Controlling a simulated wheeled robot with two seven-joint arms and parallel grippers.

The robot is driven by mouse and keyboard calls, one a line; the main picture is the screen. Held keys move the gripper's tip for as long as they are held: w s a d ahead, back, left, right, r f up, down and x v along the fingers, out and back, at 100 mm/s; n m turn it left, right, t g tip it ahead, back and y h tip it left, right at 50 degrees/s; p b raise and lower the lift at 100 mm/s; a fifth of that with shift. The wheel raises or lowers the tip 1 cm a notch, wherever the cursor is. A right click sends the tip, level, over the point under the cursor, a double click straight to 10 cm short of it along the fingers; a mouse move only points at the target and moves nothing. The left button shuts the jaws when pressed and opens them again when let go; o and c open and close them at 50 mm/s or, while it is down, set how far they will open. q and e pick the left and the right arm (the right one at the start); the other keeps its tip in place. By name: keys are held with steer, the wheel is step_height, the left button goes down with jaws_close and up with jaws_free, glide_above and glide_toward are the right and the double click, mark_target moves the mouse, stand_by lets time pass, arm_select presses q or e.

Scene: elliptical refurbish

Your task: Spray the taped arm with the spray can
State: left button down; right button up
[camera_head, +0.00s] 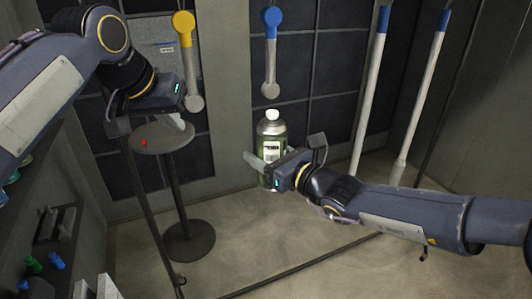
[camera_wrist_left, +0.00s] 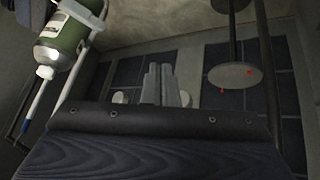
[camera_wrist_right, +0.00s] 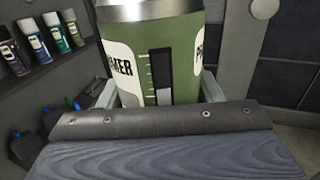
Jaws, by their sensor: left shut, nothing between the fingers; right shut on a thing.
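The green spray can (camera_head: 271,138) has a silver shoulder and white cap. It is upright in my right gripper (camera_head: 262,168), which is shut around its body. Its label fills the right wrist view (camera_wrist_right: 165,60); it also shows in the left wrist view (camera_wrist_left: 64,36). A yellow-ended arm (camera_head: 187,62) and a blue-ended arm (camera_head: 270,55) hang at the back wall. Two long white arms with blue upper ends (camera_head: 369,95) (camera_head: 420,95) hang further right. I cannot tell which is the taped arm. My left gripper (camera_head: 178,122) is shut and empty above the round stand.
Shelves with colored cans and bottles (camera_wrist_right: 37,40) stand at the left, near my left arm. A thin dark rail crosses the floor (camera_head: 310,262). Floor beneath the hanging arms is mostly clear.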

arm_select(q)
steer(key=w+d+r, duration=0.5)
steer(key=d+r, duration=0.1)
steer(key=d, duration=0.2)
step_height(320, 180, up, 4)
steer(key=t+y, duration=0.1)
steer(key=t, duration=0.1)
glide_above(272, 113)
steer(key=shift+f, duration=3.05)
steer(key=shift+f, duration=0.35)
steer(key=shift+f, duration=0.75)
steer(key=shift+r, duration=2.55)
